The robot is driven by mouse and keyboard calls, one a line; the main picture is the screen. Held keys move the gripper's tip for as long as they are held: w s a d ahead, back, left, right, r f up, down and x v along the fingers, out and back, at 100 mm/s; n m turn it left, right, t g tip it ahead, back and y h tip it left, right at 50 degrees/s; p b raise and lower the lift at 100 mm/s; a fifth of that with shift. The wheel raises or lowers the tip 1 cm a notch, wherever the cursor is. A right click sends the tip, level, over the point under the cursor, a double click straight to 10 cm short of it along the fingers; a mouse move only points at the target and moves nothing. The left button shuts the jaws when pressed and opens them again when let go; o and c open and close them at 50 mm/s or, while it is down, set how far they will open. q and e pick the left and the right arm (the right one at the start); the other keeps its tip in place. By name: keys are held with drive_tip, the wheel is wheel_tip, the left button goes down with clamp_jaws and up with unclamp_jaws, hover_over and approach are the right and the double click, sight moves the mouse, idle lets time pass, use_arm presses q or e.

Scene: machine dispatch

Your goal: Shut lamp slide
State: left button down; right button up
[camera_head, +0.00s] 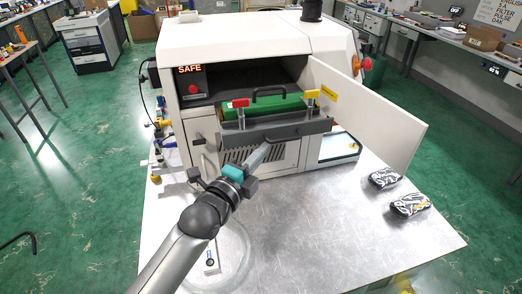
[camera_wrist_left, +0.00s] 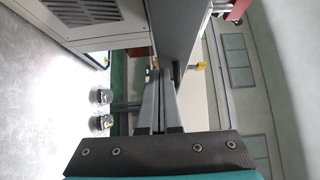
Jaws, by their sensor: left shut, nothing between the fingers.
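The lamp slide, a dark grey drawer (camera_head: 290,131) with a bar handle on its front, sticks out of the white machine's opening. It carries a green block (camera_head: 270,106) with a black handle, between a red-topped post and a yellow-topped post. My left gripper (camera_head: 264,150) is shut and empty, its fingertips at the slide's front near the handle; I cannot tell if they touch. In the left wrist view the shut fingers (camera_wrist_left: 160,100) point at the dark slide front (camera_wrist_left: 178,28). My right gripper is in neither view.
The machine's white door (camera_head: 367,112) stands open to the right of the slide. A red button sits under a "SAFE" sign (camera_head: 190,69). Two black-and-white patterned items (camera_head: 410,205) lie on the metal table at right.

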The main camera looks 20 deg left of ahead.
use_arm(q)
drive_tip(key=shift+w+a, duration=0.1)
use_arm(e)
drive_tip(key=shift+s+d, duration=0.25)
